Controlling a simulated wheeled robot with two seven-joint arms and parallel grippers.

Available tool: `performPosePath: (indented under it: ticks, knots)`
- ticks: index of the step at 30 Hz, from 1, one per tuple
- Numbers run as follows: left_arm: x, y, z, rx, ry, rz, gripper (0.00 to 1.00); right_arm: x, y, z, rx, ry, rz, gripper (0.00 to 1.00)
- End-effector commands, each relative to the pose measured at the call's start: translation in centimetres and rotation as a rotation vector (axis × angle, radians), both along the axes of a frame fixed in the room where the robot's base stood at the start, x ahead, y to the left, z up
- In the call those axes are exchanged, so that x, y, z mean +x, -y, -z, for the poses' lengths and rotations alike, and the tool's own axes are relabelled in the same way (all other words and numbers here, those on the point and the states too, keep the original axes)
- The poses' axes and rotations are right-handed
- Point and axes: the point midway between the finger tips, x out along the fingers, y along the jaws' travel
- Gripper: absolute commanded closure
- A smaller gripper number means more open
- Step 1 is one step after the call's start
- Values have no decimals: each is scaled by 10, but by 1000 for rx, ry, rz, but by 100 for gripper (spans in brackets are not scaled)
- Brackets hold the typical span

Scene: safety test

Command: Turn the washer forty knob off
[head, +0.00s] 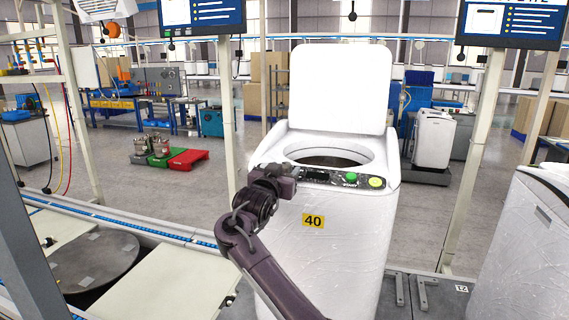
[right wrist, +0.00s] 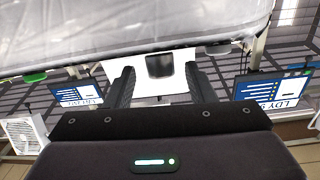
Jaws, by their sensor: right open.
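The white, plastic-wrapped washer (head: 335,240) with the yellow 40 label (head: 313,221) stands in the middle of the head view, its lid (head: 340,90) raised. My right gripper (head: 286,173) is at the panel's left end and hides that part in the head view. In the right wrist view its two fingers are open, with a dark, knob-like part (right wrist: 159,64) between their tips. I cannot tell whether they touch it or how it is turned. My left gripper is not in view.
Another wrapped white washer (head: 525,250) stands at the right. A blue-edged conveyor (head: 130,222) runs on the left. Pale frame posts (head: 226,115) and hanging monitors (head: 512,22) stand around the washer. A red pallet (head: 188,160) lies on the floor behind.

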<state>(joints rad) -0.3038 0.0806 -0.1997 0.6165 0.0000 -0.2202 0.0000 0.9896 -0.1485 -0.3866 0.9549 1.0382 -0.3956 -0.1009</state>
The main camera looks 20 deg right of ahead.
Motion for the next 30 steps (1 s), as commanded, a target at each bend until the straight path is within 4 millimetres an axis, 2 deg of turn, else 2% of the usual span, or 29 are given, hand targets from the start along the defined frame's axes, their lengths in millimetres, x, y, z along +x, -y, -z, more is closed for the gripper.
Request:
performPosePath:
  ticks: [4,13,23,30]
  knots:
    - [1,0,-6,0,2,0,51,8,6,0,1,-2,0,50]
    - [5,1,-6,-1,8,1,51,10,7,1,2,-1,-1,50]
    - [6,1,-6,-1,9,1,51,10,7,1,2,-1,-1,93]
    - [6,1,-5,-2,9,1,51,9,8,2,-4,-5,-17,94]
